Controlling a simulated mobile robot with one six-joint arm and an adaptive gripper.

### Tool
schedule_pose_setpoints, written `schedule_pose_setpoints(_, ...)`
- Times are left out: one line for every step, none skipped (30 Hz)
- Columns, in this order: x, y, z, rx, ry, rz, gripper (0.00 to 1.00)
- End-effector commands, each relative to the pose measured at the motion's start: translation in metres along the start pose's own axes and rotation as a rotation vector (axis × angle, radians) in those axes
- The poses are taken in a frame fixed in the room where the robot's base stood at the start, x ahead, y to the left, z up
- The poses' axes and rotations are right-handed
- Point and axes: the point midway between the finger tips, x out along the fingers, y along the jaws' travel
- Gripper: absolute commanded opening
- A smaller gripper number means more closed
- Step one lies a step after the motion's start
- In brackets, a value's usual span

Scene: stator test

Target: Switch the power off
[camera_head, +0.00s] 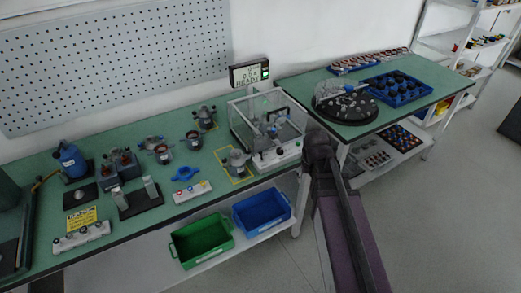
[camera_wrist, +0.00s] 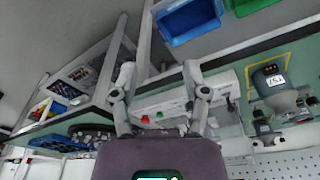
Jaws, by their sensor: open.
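The clear-walled test box (camera_head: 268,118) stands at the right end of the long green bench. Its pale front panel (camera_head: 277,155) carries small controls. In the wrist view this panel (camera_wrist: 215,85) shows behind my fingers, with a green button (camera_wrist: 160,114), a red button (camera_wrist: 145,119) and a dark knob (camera_wrist: 231,101). I cannot tell which control is the power switch or its position. My gripper (camera_wrist: 160,90) is open and empty, its two fingers spread before the panel. In the head view my arm reaches up beside the box, and my fingertips cannot be made out.
A lit display (camera_head: 249,74) stands behind the box. A stator unit (camera_head: 236,162) stands in a yellow outline left of the panel. A white button strip (camera_head: 192,192) lies further left. Green (camera_head: 202,241) and blue (camera_head: 262,211) bins sit below. A second bench (camera_head: 420,104) stands right.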

Motion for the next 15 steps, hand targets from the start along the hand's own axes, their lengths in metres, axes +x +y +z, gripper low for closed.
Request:
schedule_pose_setpoints(-0.010,-0.015,-0.027,-0.028,0.028,-0.003,0.59)
schedule_pose_setpoints(-0.013,-0.025,-0.039,-0.043,0.047,-0.006,0.59)
schedule_pose_setpoints(-0.016,-0.037,-0.055,-0.063,0.071,-0.009,0.59)
schedule_pose_setpoints(-0.019,-0.046,-0.066,-0.078,0.089,-0.011,0.59)
schedule_pose_setpoints(-0.022,-0.056,-0.077,-0.093,0.108,-0.014,0.59)
schedule_pose_setpoints(-0.025,-0.069,-0.090,-0.112,0.131,-0.018,0.59)
schedule_pose_setpoints(-0.028,-0.078,-0.100,-0.125,0.148,-0.021,0.59)
schedule_pose_setpoints(-0.030,-0.088,-0.109,-0.138,0.164,-0.024,0.59)
schedule_pose_setpoints(-0.034,-0.099,-0.119,-0.153,0.184,-0.028,0.59)
schedule_pose_setpoints(-0.036,-0.107,-0.127,-0.163,0.198,-0.031,0.59)
schedule_pose_setpoints(-0.037,-0.115,-0.133,-0.173,0.210,-0.033,0.59)
schedule_pose_setpoints(-0.040,-0.123,-0.140,-0.184,0.224,-0.037,0.59)
schedule_pose_setpoints(-0.041,-0.129,-0.144,-0.190,0.234,-0.039,0.59)
schedule_pose_setpoints(-0.042,-0.133,-0.147,-0.196,0.241,-0.041,0.59)
schedule_pose_setpoints(-0.043,-0.139,-0.151,-0.203,0.249,-0.043,0.59)
